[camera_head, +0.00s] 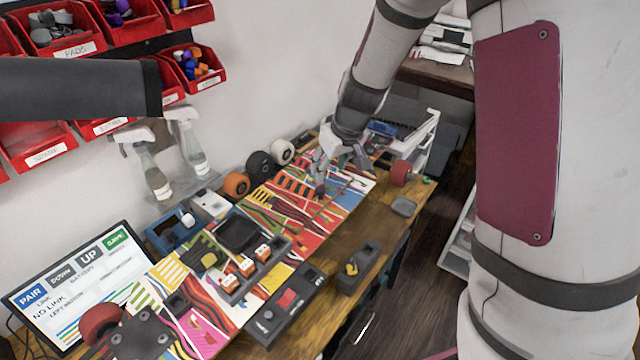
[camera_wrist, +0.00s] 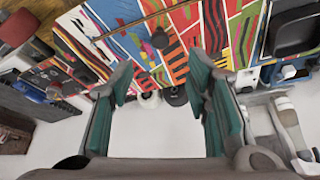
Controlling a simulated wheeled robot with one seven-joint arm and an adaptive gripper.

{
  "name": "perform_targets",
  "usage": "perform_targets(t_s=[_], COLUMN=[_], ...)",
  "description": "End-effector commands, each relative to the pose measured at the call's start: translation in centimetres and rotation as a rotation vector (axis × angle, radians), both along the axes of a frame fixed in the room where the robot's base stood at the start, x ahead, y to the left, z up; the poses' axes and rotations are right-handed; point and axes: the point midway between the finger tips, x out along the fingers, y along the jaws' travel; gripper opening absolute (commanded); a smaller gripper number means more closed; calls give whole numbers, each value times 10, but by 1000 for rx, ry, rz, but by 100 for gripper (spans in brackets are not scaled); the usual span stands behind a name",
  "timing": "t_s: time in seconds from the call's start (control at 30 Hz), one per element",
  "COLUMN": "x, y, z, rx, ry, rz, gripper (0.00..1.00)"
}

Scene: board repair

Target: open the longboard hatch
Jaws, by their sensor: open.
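The longboard (camera_head: 205,275) lies across the workbench with its colourful striped underside up; part of it also shows in the wrist view (camera_wrist: 120,22). A small dark round knob (camera_wrist: 160,38) stands on the striped surface, beside a thin brown line running across it. I cannot clearly make out the hatch's outline. My gripper (camera_head: 342,172) is over the far right part of the board, pointing down. In the wrist view my gripper (camera_wrist: 160,82) has its green-padded fingers wide apart, with nothing between them. The knob appears beyond the fingertips, not between them.
Loose wheels (camera_head: 262,166) stand along the wall side. A black square tray (camera_head: 238,233) and an orange-and-white parts holder (camera_head: 245,265) sit mid-board. A dark control box (camera_head: 287,305) lies at the front edge. Spray bottles (camera_head: 150,172) and a tablet (camera_head: 75,290) are left; red bins (camera_head: 195,65) hang above.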

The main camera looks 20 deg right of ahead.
Motion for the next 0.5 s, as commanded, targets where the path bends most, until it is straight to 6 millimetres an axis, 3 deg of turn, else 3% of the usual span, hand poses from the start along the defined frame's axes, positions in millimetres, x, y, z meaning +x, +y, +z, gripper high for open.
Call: perform_targets(t_s=[0.3, 0.5], x=[23, 34], y=[5, 8], z=[-60, -85], rx=[1, 1], ry=[3, 2], rz=[-2, -1], gripper=[44, 44])
